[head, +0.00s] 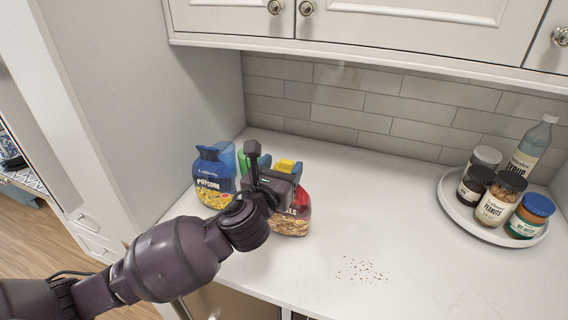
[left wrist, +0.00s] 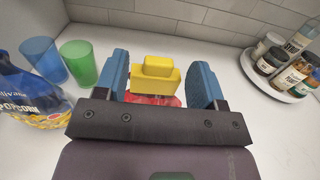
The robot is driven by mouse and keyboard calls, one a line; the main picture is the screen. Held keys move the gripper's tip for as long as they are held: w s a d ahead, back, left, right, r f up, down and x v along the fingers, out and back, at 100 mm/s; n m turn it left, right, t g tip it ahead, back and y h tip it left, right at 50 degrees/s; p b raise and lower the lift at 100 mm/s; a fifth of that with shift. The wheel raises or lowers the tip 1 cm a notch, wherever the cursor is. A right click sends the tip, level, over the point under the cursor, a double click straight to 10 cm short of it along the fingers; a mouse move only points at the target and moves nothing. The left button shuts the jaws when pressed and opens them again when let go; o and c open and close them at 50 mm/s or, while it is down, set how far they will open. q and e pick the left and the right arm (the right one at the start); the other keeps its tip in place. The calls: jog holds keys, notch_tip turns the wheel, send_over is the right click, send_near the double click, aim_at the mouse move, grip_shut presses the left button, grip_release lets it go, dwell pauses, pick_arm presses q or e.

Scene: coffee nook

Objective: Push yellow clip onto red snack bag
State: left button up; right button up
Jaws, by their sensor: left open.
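The red snack bag (head: 300,206) stands on the counter, partly hidden behind my left gripper (head: 274,164). In the left wrist view a strip of the red bag (left wrist: 150,100) shows just below the yellow clip (left wrist: 155,76). The clip sits at the top of the bag, between my two blue fingers, with a visible gap on each side. How far it is seated on the bag is hidden. The clip's yellow top (head: 286,165) also shows in the head view. My left gripper is open around the clip. My right gripper is out of view.
A blue popcorn bag (head: 211,183) stands left of the gripper, with a blue cup (left wrist: 42,58) and a green cup (left wrist: 78,62) close by. A round tray (head: 456,208) with jars and a syrup bottle is at right. Crumbs (head: 362,271) lie on the otherwise clear front counter.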

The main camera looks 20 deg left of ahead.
pick_arm(q)
jog(key=s, duration=0.9)
jog(key=shift+a+b, duration=0.25)
jog(key=shift+b, duration=0.15)
jog(key=shift+s, duration=0.1)
jog(key=s+a+f+m+g+y, duration=0.1)
jog(key=s+a+f+m+g, duration=0.35)
jog(key=m, duration=0.75)
jog(key=s+a+f+m+g, duration=0.2)
jog(key=s+f+m+g, duration=0.3)
jog(key=s+f+m, duration=0.45)
jog(key=s+a+f+m+g+y, duration=0.1)
jog(key=s+a+f+m+g, duration=0.5)
jog(key=m, duration=0.8)
jog(key=w+d+f+t, duration=0.2)
jog(key=w+f+t, duration=0.3)
jog(key=f+t, duration=0.4)
jog(key=shift+w+d+f+m+h+b, duration=0.25)
jog(key=shift+w+f+m+h+b, duration=0.2)
jog(key=shift+f, duration=0.5)
